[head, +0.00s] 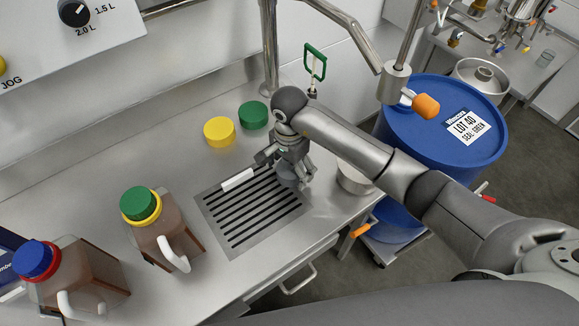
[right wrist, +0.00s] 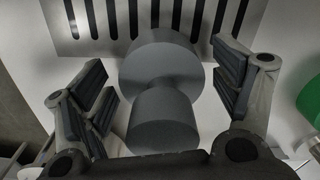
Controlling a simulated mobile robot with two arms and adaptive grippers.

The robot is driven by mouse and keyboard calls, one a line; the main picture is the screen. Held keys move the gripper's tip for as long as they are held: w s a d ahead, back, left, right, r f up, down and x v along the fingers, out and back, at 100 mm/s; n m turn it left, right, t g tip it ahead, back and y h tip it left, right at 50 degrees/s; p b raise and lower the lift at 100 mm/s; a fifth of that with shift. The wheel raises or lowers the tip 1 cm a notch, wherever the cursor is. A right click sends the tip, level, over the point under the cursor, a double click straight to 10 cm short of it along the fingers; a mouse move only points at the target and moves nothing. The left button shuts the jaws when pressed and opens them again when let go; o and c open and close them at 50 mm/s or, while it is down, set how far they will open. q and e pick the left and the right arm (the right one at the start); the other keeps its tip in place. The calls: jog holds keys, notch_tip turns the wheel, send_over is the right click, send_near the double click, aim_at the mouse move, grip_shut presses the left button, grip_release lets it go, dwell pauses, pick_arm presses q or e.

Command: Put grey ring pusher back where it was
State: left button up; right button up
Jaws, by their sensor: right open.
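The grey ring pusher (right wrist: 160,65), a dark grey piece with a wide round disc and a narrower round end, lies between the fingers of my right gripper (right wrist: 163,95) in the right wrist view. The gripper is open, with a finger on each side and visible gaps to the pusher. In the head view my right gripper (head: 287,168) points down at the right part of the slotted drain grate (head: 248,238); the pusher is largely hidden there by the fingers. My left gripper is not in view.
A white bar (head: 237,180) lies at the grate's back edge. Yellow (head: 219,131) and green (head: 253,115) caps sit behind it. Two brown jugs, green-capped (head: 168,235) and blue-capped (head: 80,275), stand left. A steel pot (head: 354,180) and blue drum (head: 420,95) are right.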

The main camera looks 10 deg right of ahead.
jog(key=shift+r, duration=3.9)
jog(key=shift+f, duration=0.1)
